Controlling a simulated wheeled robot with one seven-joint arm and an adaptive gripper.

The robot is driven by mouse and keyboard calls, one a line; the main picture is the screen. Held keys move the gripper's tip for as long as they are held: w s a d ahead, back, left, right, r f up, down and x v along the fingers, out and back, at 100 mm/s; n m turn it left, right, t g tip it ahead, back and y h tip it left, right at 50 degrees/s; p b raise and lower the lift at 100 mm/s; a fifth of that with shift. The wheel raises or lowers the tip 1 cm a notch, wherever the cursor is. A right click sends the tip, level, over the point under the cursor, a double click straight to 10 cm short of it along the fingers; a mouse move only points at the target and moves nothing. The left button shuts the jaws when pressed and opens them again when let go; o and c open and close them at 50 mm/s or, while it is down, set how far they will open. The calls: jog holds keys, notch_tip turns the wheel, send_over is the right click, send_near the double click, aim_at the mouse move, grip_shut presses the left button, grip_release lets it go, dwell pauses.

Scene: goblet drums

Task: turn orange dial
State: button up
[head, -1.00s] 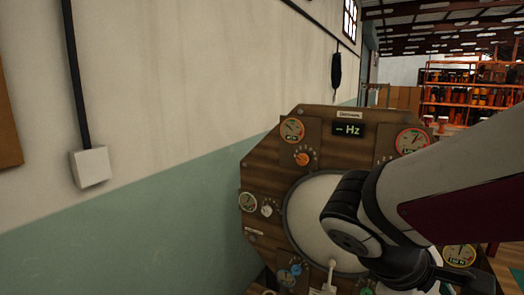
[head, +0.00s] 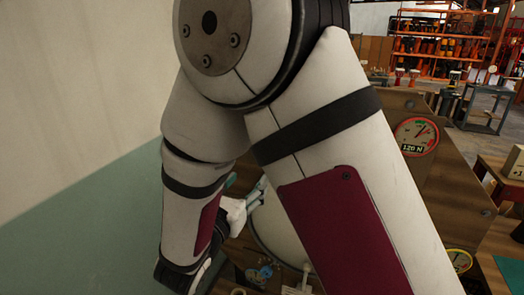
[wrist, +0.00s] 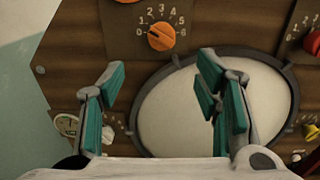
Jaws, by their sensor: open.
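The pointer mark seems to point left, near 0. In the wrist view my gripper (wrist: 160,72) is open and empty, its teal-padded fingers apart below the dial and not touching it. In the head view my arm hides the dial, and only part of my gripper (head: 247,200) shows.
A red knob (wrist: 313,42) is at the right and a white knob (wrist: 107,135) at the lower left. A wall (head: 80,80) stands close on the left.

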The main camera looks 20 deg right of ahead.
jog(key=p+x, duration=0.1)
jog(key=x, duration=1.2)
jog(key=shift+d+p, duration=0.25)
jog(key=shift+p, duration=0.05)
jog(key=shift+w, duration=0.15)
jog(key=c, duration=1.2)
